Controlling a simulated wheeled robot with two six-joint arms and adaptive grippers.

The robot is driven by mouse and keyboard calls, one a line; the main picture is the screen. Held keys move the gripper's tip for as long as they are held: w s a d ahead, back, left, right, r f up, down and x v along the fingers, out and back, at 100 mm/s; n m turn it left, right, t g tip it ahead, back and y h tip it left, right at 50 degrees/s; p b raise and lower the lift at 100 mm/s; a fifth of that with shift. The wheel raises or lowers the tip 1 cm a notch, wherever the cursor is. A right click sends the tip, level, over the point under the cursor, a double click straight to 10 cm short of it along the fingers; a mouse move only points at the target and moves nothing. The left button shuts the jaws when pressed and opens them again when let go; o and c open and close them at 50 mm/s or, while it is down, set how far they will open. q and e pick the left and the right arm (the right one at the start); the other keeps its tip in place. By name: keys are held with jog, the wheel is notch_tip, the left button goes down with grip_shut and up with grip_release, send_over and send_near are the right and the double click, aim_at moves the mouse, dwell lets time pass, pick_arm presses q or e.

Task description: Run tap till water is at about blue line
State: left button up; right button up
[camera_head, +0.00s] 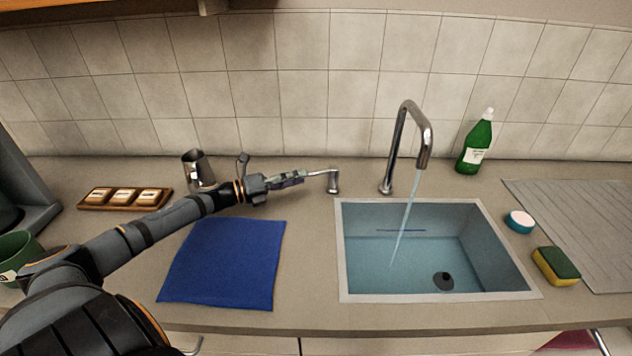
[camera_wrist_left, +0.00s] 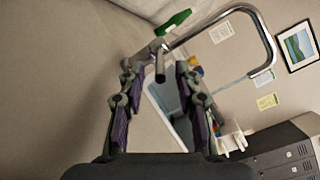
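The tap (camera_head: 408,130) is running: a thin water stream (camera_head: 406,220) falls from its spout into the sink (camera_head: 342,250). The blue line (camera_head: 400,231) is a short dark mark on the sink's back wall. The sink's lower part looks pale blue and the drain shows through; the exact water level is hard to tell, but appears below the line. My right gripper is out of view.
A metal jug (camera_head: 196,168) stands behind my left arm. A blue cloth (camera_head: 225,265) lies in front of it. A switch panel (camera_head: 125,197) lies left.

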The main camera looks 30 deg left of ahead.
aim_at(316, 172)
pick_arm(q)
jog(key=x, duration=0.4)
jog(key=shift+w+d+r, duration=0.15)
jog(key=shift+w, duration=0.2)
jog(key=shift+w+d, duration=0.35)
jog(key=shift+w, duration=0.2)
jog(key=shift+w+d, duration=0.15)
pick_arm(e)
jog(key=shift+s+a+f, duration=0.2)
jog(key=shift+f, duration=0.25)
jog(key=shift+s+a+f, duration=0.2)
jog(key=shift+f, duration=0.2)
pick_arm(q)
grip_shut()
